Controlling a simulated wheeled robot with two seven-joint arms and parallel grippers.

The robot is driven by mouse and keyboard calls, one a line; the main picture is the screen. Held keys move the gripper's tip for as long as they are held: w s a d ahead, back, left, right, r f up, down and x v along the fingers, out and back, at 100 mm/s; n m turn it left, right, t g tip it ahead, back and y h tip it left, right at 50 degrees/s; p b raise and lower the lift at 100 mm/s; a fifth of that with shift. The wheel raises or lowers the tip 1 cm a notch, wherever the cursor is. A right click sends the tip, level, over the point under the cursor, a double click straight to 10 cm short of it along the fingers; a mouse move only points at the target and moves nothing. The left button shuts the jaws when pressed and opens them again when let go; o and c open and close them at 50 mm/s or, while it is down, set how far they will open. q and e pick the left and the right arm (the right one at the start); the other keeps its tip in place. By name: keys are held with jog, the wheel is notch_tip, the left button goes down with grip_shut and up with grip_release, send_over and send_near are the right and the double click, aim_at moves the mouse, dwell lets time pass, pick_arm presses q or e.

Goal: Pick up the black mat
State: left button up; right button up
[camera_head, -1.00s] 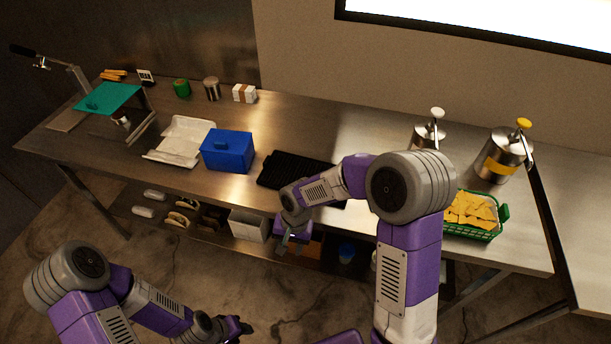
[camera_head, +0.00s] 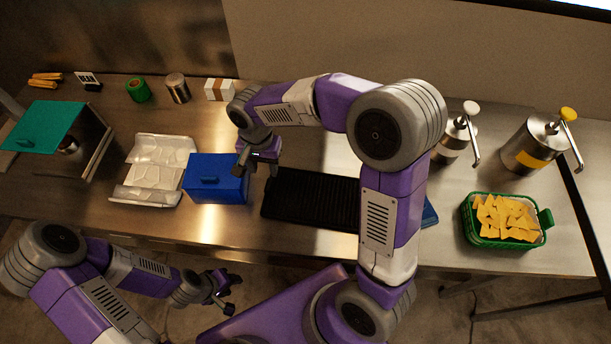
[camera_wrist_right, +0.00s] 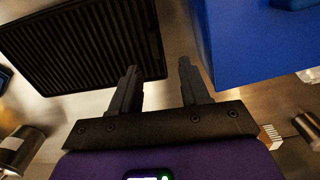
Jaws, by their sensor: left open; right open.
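The black mat (camera_head: 312,200) is a ridged dark rectangle lying flat on the steel counter, right of the blue box. My right arm hides part of its right side in the head view. The mat also shows at the upper left of the right wrist view (camera_wrist_right: 85,45). My right gripper (camera_head: 257,168) is open and empty, above the counter between the blue box and the mat's left end. In the wrist view its fingers (camera_wrist_right: 158,85) are apart, with one finger overlapping the mat's edge; contact cannot be told. My left gripper (camera_head: 228,290) is open and empty, in front of the counter.
The blue box (camera_head: 213,190) stands close left of the mat, with a white tray (camera_head: 150,175) beyond it. A green basket of chips (camera_head: 500,242) and two pump dispensers (camera_head: 530,150) stand to the right. A blue object (camera_head: 430,214) shows partly behind my right arm.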

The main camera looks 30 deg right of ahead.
aim_at(268, 184)
jog(key=f, duration=0.2)
jog(key=f+b, duration=0.1)
jog(key=f, duration=0.1)
jog(key=s+f, duration=0.1)
jog(key=f, duration=0.2)
jog(key=shift+s, duration=0.1)
jog(key=shift+c, duration=0.3)
grip_shut()
